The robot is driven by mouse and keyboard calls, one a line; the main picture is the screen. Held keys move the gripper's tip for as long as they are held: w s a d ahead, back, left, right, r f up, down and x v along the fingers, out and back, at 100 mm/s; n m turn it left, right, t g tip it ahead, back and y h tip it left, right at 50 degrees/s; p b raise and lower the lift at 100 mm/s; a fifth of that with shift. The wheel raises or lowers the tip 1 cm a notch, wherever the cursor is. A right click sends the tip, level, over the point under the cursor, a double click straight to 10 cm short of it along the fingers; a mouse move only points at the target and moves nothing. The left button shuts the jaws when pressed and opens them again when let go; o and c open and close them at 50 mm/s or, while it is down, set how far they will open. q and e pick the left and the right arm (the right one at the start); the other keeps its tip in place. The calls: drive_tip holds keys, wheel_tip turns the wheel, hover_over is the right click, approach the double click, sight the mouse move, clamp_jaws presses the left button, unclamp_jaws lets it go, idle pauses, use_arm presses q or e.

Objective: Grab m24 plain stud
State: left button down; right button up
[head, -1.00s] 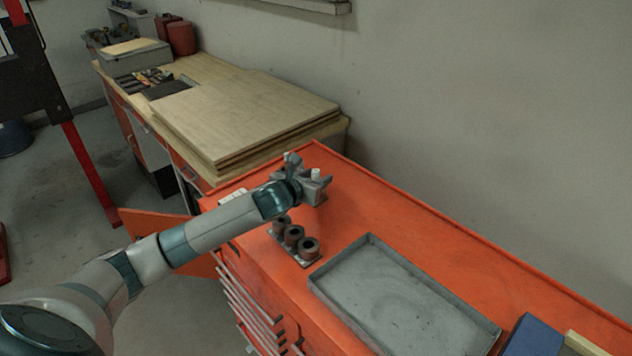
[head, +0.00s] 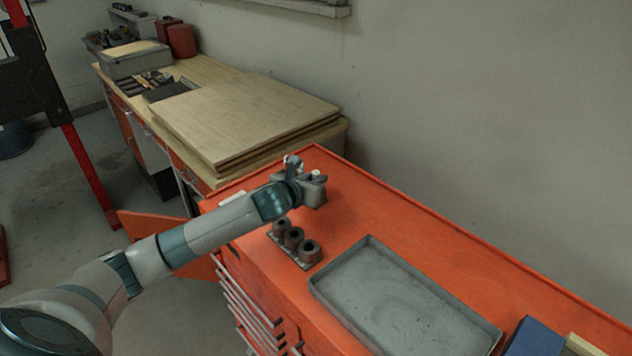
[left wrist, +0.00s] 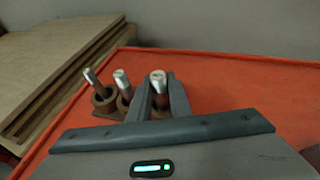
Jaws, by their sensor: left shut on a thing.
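My left gripper (head: 315,181) is over the far left part of the orange cabinet top. In the left wrist view its two fingers are shut on a stud (left wrist: 158,77) with a pale top and reddish-brown shank, upright between them. Two more studs stand to its left, a middle one (left wrist: 122,82) and a thinner, tilted one (left wrist: 91,78), each in a round brown holder. The gripped stud's lower end is hidden by the gripper. I cannot read sizes, so I cannot confirm which is M24. My right gripper is not in view.
A row of three empty-looking round holders (head: 294,240) sits nearer on the orange cabinet top (head: 372,218). A grey metal tray (head: 400,305) lies to the right, with a blue object (head: 532,338) beyond it. Stacked wooden boards (head: 245,118) lie on the bench behind.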

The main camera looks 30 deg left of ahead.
sight(316, 171)
use_arm(q)
drive_tip(key=shift+r+b, duration=0.3)
drive_tip(key=shift+r, duration=0.4)
wheel_tip(316, 171, up, 2)
drive_tip(key=shift+r+b, duration=0.15)
drive_tip(key=shift+b, duration=0.3)
drive_tip(key=s+d+r+b, duration=0.3)
drive_tip(key=s+d+r, duration=0.4)
drive_tip(key=d, duration=0.2)
drive_tip(key=shift+s, duration=0.3)
